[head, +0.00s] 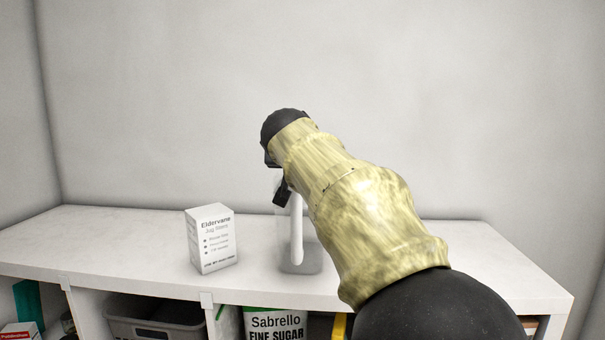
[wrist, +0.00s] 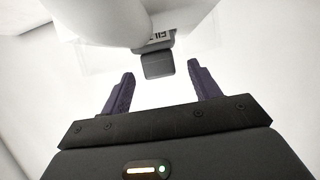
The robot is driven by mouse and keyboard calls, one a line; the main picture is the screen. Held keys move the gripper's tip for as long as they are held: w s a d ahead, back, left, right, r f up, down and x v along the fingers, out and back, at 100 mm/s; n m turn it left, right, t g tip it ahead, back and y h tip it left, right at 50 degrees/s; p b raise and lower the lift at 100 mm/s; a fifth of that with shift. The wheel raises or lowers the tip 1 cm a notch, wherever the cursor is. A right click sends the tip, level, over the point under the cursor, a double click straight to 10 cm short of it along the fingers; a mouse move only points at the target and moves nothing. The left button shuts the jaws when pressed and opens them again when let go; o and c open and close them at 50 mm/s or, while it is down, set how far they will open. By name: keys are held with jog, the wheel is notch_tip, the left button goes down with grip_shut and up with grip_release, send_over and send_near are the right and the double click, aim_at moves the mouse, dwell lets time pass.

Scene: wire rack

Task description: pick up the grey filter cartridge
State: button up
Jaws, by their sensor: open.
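My gripper (wrist: 160,82) is open in the wrist view, with its two dark fingers apart and nothing held between them. A small dark grey block (wrist: 158,66), which looks like the grey filter cartridge, lies just beyond the fingertips, roughly centred in the gap. A pale part with dark printed letters adjoins its upper side. In the head view my arm covers most of this spot; my gripper (head: 281,188) shows partly beside a clear jug with a white handle (head: 297,232). I cannot make out the cartridge in the head view.
A white printed box (head: 212,240) stands left of the jug on the white shelf top (head: 120,245). A large white rounded shape (wrist: 100,18) hangs close above the left finger in the wrist view. A grey bin (head: 155,322) and a sugar pack (head: 275,324) sit below.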

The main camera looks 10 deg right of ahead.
jog(key=shift+x, duration=0.85)
jog(key=shift+s, duration=0.1)
jog(key=c, duration=1)
jog(key=shift+c, duration=0.5)
jog(key=shift+r, duration=0.1)
